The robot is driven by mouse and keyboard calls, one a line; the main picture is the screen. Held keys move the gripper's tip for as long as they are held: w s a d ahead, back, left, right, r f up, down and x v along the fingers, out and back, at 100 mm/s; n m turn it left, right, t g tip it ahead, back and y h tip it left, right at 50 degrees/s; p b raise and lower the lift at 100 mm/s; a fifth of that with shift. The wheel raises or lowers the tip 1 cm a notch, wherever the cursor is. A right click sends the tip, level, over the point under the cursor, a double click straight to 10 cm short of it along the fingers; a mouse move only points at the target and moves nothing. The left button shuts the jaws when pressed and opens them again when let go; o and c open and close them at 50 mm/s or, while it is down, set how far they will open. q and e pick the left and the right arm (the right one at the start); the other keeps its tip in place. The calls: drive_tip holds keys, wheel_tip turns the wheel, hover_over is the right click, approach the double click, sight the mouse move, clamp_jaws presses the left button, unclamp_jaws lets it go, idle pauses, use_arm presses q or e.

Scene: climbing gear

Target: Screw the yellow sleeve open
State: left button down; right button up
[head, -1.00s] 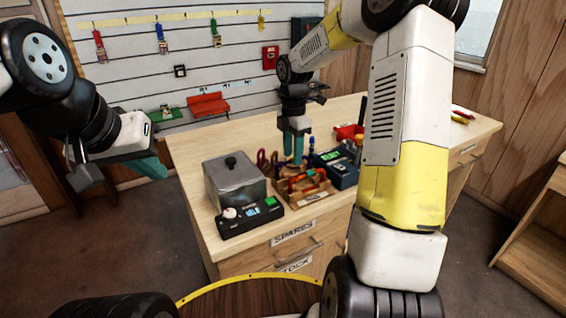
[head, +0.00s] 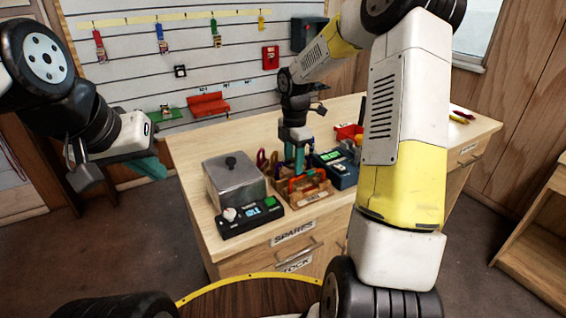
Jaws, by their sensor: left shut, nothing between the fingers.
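My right gripper (head: 297,168) points straight down with its teal fingertips at the wooden tray (head: 310,198) on the workbench. The tray holds small red and orange items too small to tell apart. I cannot make out the yellow sleeve; the fingers and arm cover part of this area. Whether the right fingers are apart or closed on something is unclear. My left gripper (head: 150,168) is shut and empty, held in the air left of the bench, away from everything on it.
A grey metal box with a lid (head: 236,182) and a black device with a dial (head: 250,215) stand left of the tray. A dark blue case with a green display (head: 338,167) is to its right. The bench's left back (head: 210,143) is clear.

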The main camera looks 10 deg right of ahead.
drive_tip(key=shift+w+a, duration=0.25)
drive_tip(key=shift+w, duration=0.5)
drive_tip(key=shift+r, duration=0.2)
idle(0.3)
drive_tip(key=shift+r, duration=1.25)
drive_tip(key=shift+s+d, duration=0.25)
drive_tip(key=shift+s, duration=0.5)
drive_tip(key=shift+a+f, duration=0.1)
drive_tip(key=shift+f, duration=1.35)
